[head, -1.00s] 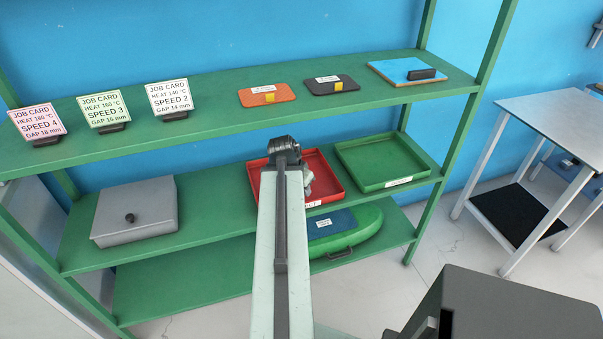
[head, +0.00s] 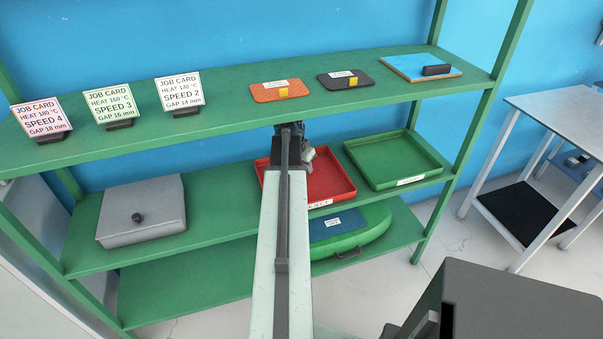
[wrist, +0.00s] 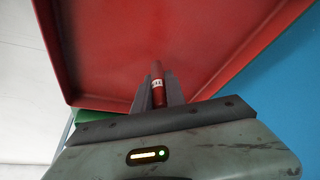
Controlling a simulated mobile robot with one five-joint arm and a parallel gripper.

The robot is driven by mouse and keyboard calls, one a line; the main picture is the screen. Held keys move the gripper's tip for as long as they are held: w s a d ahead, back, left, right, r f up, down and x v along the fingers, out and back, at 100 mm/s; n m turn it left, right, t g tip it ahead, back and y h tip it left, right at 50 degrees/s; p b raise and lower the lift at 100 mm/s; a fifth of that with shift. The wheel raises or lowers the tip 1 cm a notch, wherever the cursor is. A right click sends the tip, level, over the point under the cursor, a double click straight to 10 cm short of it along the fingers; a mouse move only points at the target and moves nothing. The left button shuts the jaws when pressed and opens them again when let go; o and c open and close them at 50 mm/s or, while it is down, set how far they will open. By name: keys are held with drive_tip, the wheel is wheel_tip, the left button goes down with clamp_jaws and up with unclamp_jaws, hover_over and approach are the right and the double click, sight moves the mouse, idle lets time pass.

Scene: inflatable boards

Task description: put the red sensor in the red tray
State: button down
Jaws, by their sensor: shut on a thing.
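The red tray (head: 332,182) sits on the middle shelf in the head view, partly hidden behind my arm. Its red floor and raised rim fill much of the wrist view (wrist: 200,45). The red sensor (wrist: 157,85), a slim red cylinder with a white label band, is between the fingers of my gripper (wrist: 157,98) in the wrist view. My gripper is shut on it, over the tray. In the head view the fingers and sensor are hidden behind my wrist; whether the sensor touches the tray floor cannot be told.
A green tray (head: 412,177) stands to the right of the red tray, and a grey lidded box (head: 142,215) to the left. The upper shelf (head: 225,116) runs close above my wrist and holds job cards and flat boards. A green inflatable board (head: 350,240) lies below.

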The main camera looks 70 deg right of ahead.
wheel_tip(320, 180, down, 3)
drive_tip(key=shift+f+b, duration=0.1)
drive_tip(key=shift+b, duration=0.9)
drive_tip(key=shift+w+a+r, duration=0.1)
drive_tip(key=shift+w+r, duration=0.05)
drive_tip(key=shift+r, duration=0.1)
drive_tip(key=shift+f, duration=0.25)
drive_tip(key=c, duration=1.4)
unclamp_jaws()
drive_tip(key=shift+r, duration=0.1)
drive_tip(key=shift+o, duration=0.2)
drive_tip(key=shift+r, duration=0.1)
drive_tip(key=a+r+p, duration=0.2)
drive_tip(key=w+a+r+p, duration=0.1)
drive_tip(key=a+r+p, duration=0.1)
drive_tip(key=a+p, duration=0.1)
drive_tip(key=shift+w+r, duration=0.15)
drive_tip(key=shift+r, duration=0.25)
drive_tip(key=w+a, duration=0.1)
drive_tip(key=a, duration=0.4)
drive_tip(key=w+a, duration=0.1)
drive_tip(key=a, duration=0.2)
drive_tip(key=shift+w+a, duration=0.15)
drive_tip(key=shift+w, duration=0.2)
